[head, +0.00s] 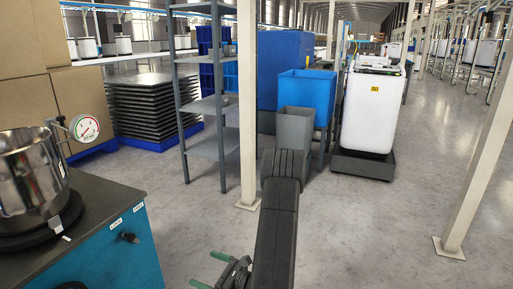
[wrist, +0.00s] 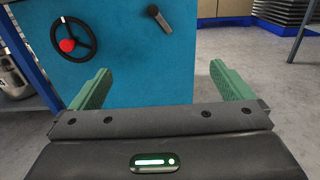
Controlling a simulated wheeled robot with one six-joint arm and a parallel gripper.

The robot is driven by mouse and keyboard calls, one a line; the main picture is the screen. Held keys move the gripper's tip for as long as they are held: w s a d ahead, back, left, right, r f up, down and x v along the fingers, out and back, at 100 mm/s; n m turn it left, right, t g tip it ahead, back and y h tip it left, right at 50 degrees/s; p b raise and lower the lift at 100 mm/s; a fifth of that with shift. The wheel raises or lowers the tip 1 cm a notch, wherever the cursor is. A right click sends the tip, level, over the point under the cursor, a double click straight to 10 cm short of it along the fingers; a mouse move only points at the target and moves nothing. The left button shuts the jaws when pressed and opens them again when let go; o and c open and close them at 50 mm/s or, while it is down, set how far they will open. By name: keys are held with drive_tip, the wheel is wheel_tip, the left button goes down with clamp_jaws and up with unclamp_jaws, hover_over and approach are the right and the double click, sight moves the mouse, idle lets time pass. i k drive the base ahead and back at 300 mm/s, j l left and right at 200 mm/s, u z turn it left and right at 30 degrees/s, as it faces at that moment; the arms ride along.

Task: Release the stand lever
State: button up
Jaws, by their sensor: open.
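The stand is a teal-blue cabinet (head: 105,262) with a dark top, at the lower left of the head view; its front panel (wrist: 125,65) fills much of the wrist view. In the head view my gripper (head: 211,270) is right of the stand.
A black handwheel with a red centre (wrist: 68,45) is left of the lever. A steel pot (head: 28,180) and a gauge (head: 85,128) are on the stand. A pale post (head: 247,110) and grey shelf (head: 210,105) stand behind. Open floor lies to the right.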

sight(130, 236)
drive_tip(key=i+l, duration=0.2)
drive_tip(key=i, duration=0.25)
drive_tip(key=i+l, duration=0.2)
drive_tip(key=i, duration=0.25)
drive_tip(key=i+l+u, duration=0.15)
drive_tip(key=i+u, duration=0.15)
drive_tip(key=u, duration=2.1)
